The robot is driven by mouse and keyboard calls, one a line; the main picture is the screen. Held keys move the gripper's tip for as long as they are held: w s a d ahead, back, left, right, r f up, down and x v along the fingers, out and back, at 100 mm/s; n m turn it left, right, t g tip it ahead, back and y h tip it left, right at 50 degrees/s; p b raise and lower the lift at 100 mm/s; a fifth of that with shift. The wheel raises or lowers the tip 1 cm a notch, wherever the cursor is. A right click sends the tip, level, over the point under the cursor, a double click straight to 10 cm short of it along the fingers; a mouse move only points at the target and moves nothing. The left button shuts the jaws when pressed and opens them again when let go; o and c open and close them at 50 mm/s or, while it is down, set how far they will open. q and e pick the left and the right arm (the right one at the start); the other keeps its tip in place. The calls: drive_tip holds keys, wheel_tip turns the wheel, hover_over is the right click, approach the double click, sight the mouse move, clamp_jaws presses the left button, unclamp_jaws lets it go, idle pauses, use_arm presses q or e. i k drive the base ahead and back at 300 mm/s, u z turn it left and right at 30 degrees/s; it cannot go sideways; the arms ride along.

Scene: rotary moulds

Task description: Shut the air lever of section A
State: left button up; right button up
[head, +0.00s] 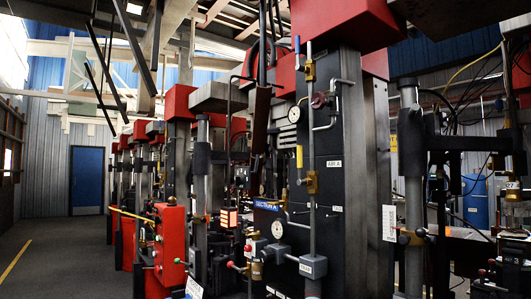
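The blue "SECTION A" plate (266,205) is on a dark machine column at the centre. A label that seems to read "AIR A" (334,163) is on the column's dark panel. Left of this label, a brass valve (312,183) sits on a vertical pipe. A lever with a yellow handle (300,157) stands upright beside the pipe at this valve, roughly in line with it. Higher up, a blue-handled lever (297,45) also stands upright at another brass valve (310,70). Neither of my grippers can be made out in the head view.
A dark red handwheel (319,100) and a round gauge (278,229) are near the pipe. Red machine cabinets (170,240) line the left side. Open floor (65,255) lies at far left, before a blue door (87,180). Pipes and cables crowd the right.

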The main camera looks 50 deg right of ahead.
sight(300, 181)
drive_tip(key=i, duration=1.5)
drive_tip(key=z, duration=2.35)
